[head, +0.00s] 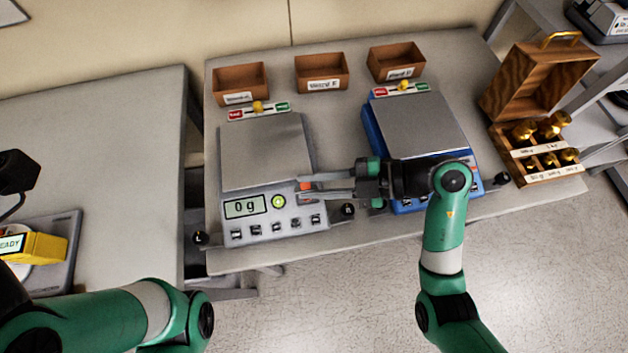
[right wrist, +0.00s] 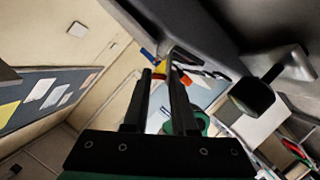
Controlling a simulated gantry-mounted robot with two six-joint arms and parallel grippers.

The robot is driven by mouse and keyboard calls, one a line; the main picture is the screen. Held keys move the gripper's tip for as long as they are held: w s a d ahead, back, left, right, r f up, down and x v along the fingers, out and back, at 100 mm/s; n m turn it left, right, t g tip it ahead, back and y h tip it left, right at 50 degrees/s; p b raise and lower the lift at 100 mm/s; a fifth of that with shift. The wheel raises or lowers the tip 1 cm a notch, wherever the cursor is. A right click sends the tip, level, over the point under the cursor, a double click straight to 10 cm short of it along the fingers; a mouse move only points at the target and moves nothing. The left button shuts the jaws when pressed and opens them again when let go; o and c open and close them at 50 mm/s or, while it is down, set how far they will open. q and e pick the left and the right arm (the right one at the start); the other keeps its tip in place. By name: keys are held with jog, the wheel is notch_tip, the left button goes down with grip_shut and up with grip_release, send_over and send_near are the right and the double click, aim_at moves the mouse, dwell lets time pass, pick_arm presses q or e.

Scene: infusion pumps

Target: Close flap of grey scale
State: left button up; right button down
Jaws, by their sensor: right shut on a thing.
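The grey scale (head: 265,155) stands on the table left of centre, with a bare pan and a lit display reading 0 g. My right gripper (head: 304,188) reaches in from the right to its right side. Its two fingers are shut on a small part there, beside an orange-red piece (head: 305,185). In the right wrist view, the fingers (right wrist: 158,75) reach up to a grey edge, and the orange-red piece (right wrist: 185,80) shows beyond them. The flap itself is not clear, so I cannot tell how far it stands open. My left arm shows at the lower left; its gripper is out of view.
A blue scale (head: 415,125) stands right of the grey one, close to my right gripper. Three brown bins (head: 322,73) line the back. An open wooden weight box (head: 540,150) is at the right. A yellow device (head: 42,247) lies far left. The left table is mostly clear.

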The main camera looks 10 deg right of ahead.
jog(key=shift+s+n+t+p, duration=0.25)
jog(key=shift+n+t+p, duration=0.25)
jog(key=shift+p, duration=0.75)
jog(key=shift+s+f+n, duration=0.15)
jog(key=shift+f+n, duration=0.05)
jog(key=shift+n, duration=0.3)
jog(key=c, duration=0.8)
grip_release()
jog(key=shift+d, duration=0.1)
